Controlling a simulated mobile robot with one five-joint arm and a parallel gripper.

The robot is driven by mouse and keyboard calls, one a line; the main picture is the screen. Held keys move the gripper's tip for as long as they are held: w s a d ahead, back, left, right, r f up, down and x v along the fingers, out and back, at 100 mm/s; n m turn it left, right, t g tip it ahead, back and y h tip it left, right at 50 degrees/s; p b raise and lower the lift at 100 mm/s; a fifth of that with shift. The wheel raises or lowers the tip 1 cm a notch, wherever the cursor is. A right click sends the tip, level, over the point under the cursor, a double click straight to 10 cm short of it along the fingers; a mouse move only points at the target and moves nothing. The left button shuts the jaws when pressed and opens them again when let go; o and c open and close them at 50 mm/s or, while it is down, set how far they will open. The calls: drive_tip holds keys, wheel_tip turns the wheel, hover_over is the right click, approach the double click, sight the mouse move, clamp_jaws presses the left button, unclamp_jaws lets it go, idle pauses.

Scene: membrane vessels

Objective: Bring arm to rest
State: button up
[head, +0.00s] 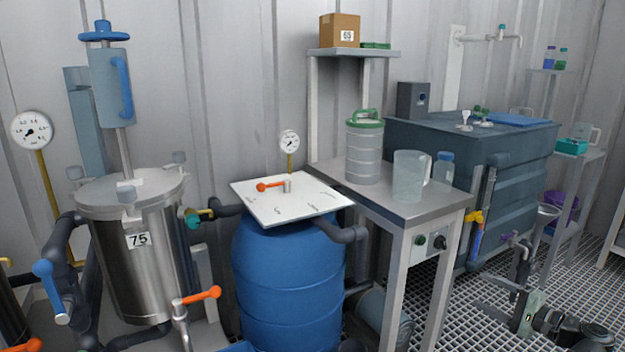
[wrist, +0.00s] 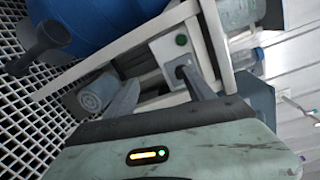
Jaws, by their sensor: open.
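My gripper (head: 484,292) is low at the right of the head view, over the grating floor and to the right of the steel table (head: 440,203). Its fingers point left. In the wrist view my gripper (wrist: 155,84) has its two dark fingers spread, with nothing between them. The table's frame and its button panel (wrist: 180,50) show beyond the fingers. I cannot tell how close the fingertips are to them.
A blue drum (head: 290,275) stands left of the table. A jug (head: 409,178) and a ribbed canister (head: 363,150) stand on the table. A dark tank (head: 520,160) is behind my arm. A grey cylinder (wrist: 100,92) lies under the table. Grating floor (head: 460,325) is open around my arm.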

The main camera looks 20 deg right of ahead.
drive_tip(key=w+a+f+n+g+y+p, duration=0.1)
drive_tip(key=w+a+f+n+g, duration=0.2)
drive_tip(key=a, duration=0.5)
drive_tip(key=w+a+f+n+g+p, duration=0.1)
drive_tip(key=w+a+f+n+g, duration=0.2)
drive_tip(key=a, duration=0.5)
drive_tip(key=w+a+f+n+g+y+p, duration=0.1)
drive_tip(key=w+a+f+g, duration=0.35)
drive_tip(key=a, duration=0.45)
drive_tip(key=s+a+f+n+g+h+p, duration=0.1)
drive_tip(key=a+f+n+g+h, duration=0.15)
drive_tip(key=a, duration=0.45)
drive_tip(key=s+a+f+n+g+h+p, duration=0.1)
drive_tip(key=a+n+h, duration=0.1)
drive_tip(key=a+n, duration=0.3)
drive_tip(key=s+a+f+n+g+h+p, duration=0.1)
drive_tip(key=s+a+f+n+g+h, duration=0.15)
drive_tip(key=a, duration=0.55)
wheel_tip(320, 180, up, 38)
drive_tip(key=p, duration=3.7)
drive_tip(key=shift+w+r, duration=0.2)
drive_tip(key=shift+w, duration=0.25)
